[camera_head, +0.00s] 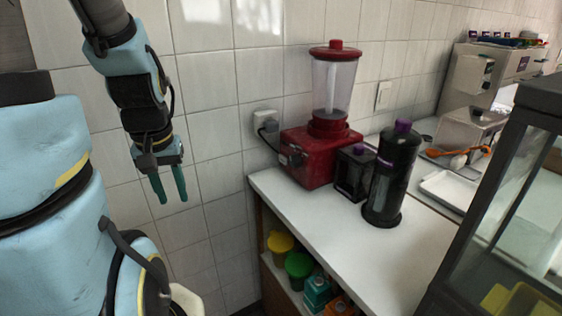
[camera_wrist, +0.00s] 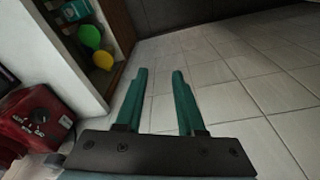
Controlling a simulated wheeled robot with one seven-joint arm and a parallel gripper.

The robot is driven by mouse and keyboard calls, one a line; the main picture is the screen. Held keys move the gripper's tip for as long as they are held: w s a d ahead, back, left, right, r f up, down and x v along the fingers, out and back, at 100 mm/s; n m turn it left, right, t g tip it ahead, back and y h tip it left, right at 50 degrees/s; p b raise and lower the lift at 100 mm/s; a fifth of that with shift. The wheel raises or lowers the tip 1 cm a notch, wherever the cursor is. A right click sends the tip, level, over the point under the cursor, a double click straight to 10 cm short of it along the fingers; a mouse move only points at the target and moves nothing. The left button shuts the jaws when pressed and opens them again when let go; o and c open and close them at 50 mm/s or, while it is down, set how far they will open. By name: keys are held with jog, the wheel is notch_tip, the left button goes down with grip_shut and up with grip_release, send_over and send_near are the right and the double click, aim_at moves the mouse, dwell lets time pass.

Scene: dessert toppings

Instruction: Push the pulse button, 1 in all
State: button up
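The red blender (camera_head: 318,158) stands at the left end of the white counter, with a clear jar and a red lid. I cannot tell which control is the pulse button. My gripper (camera_head: 170,200) hangs left of the blender, pointing down, apart from it. Its green fingers (camera_wrist: 159,75) are apart with nothing between them.
The white counter (camera_head: 335,228) holds a black-and-purple bottle (camera_head: 393,172) and a small dark container (camera_head: 354,172) right of the blender. A wall outlet (camera_head: 265,122) with a plug is behind. Tubs stand on the shelf below.

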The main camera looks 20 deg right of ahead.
grip_shut()
dwell(1.1)
